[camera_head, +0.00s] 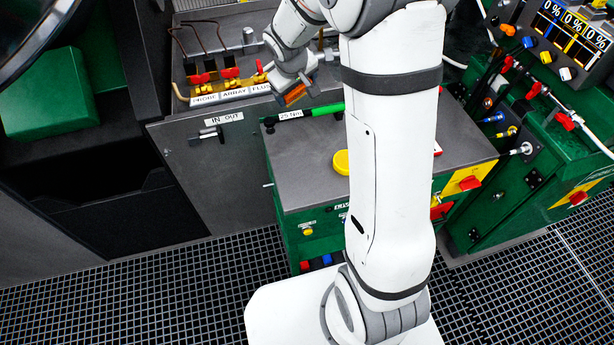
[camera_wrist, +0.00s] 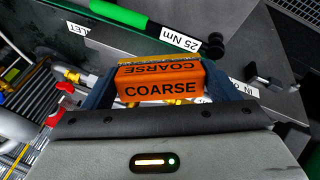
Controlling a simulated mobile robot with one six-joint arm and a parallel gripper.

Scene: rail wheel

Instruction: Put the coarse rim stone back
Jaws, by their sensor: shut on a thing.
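The coarse rim stone (camera_wrist: 162,86) is an orange block marked COARSE on two faces, with a yellowish far edge. In the wrist view it sits between the two dark fingers of my gripper (camera_wrist: 165,88), which is shut on it. In the head view the orange stone (camera_head: 295,94) shows below my gripper (camera_head: 298,90), close to the front edge of the grey cabinet labelled PROBE, ARRAY and FLUSH. I cannot tell from these frames whether the stone touches anything below it. No stone holder can be made out.
A grey-topped green cart (camera_head: 308,180) stands below, with a green-handled 25 Nm tool (camera_head: 325,110) and a yellow knob (camera_head: 341,162) on top. The grey cabinet (camera_head: 215,150) has red-handled valves (camera_head: 230,72). A green console (camera_head: 560,150) with hoses is at right.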

